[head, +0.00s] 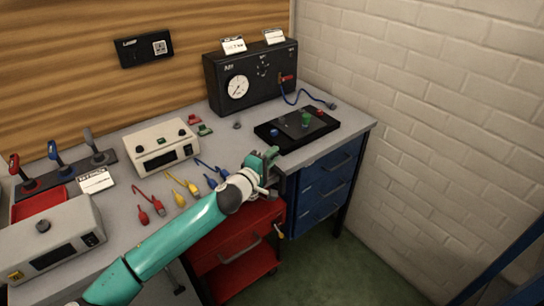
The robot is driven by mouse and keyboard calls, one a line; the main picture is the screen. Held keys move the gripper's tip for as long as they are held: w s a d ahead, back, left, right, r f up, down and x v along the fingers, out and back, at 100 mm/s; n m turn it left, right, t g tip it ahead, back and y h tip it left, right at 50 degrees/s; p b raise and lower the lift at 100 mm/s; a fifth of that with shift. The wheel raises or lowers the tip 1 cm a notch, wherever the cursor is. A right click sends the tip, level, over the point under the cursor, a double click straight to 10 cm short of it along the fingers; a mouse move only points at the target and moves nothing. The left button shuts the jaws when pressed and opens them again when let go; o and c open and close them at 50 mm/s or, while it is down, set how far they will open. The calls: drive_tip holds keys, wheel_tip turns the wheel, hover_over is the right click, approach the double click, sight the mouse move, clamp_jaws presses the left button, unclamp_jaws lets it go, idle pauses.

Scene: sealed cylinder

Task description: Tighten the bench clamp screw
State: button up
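My gripper (270,156), teal, is at the end of my teal and white arm, over the front edge of the workbench (225,146). It is left of a black plate (322,137) that carries small green and blue knobs. The gripper is small and seen from behind, so I cannot tell whether its fingers are open or shut or touch anything. I cannot clearly make out the bench clamp or its screw; my gripper and wrist cover part of the bench edge there.
A black gauge box (218,90) stands at the back, with a blue cable (300,98). A beige meter box (160,146), colored leads (178,184) and levers (58,157) lie left. A red drawer cabinet (232,268) and blue drawers (325,184) are below. A brick wall (430,120) bounds the right.

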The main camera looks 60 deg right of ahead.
drive_tip(key=shift+d, duration=0.15)
clamp_jaws()
